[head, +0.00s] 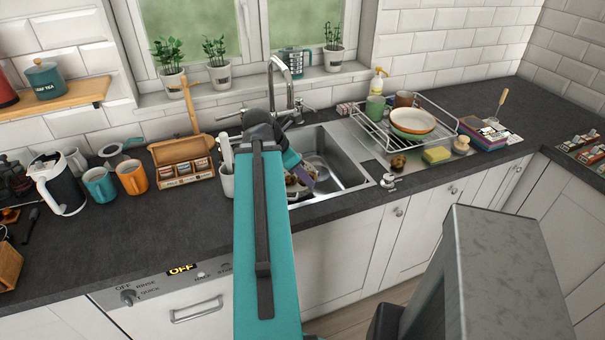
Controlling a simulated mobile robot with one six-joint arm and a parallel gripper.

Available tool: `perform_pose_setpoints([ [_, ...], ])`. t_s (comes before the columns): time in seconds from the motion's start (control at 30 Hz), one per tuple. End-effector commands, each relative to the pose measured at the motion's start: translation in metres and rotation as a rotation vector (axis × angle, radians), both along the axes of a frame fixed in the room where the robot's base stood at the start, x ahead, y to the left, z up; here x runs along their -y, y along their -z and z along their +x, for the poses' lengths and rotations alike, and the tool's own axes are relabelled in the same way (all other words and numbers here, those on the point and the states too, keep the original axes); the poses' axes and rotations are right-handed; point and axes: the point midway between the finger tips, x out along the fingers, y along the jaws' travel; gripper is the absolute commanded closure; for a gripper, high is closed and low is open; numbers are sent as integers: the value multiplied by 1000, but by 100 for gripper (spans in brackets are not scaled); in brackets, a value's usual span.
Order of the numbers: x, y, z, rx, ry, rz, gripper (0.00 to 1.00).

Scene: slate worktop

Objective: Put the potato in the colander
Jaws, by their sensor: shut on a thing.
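My teal arm reaches over the worktop to the sink. My gripper (303,181) is at its far end, low over the left part of the sink and partly hidden by my arm. It is shut on a small brown thing that looks like the potato, though little of it shows. I cannot make out a colander; my arm and gripper cover part of the sink's left side.
The steel sink (345,171) has a tap (290,75) behind it.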

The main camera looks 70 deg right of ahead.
Motion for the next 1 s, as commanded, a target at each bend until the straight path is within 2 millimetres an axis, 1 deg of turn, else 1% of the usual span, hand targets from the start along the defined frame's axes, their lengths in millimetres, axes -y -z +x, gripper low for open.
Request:
perform_pose_setpoints([
  [0.27,2,-1,2,-2,0,2,88],
  [0.57,10,1,9,-2,-1,2,88],
  [0.97,20,10,18,-1,-2,2,88],
  [1.0,22,15,19,-1,-2,1,88],
])
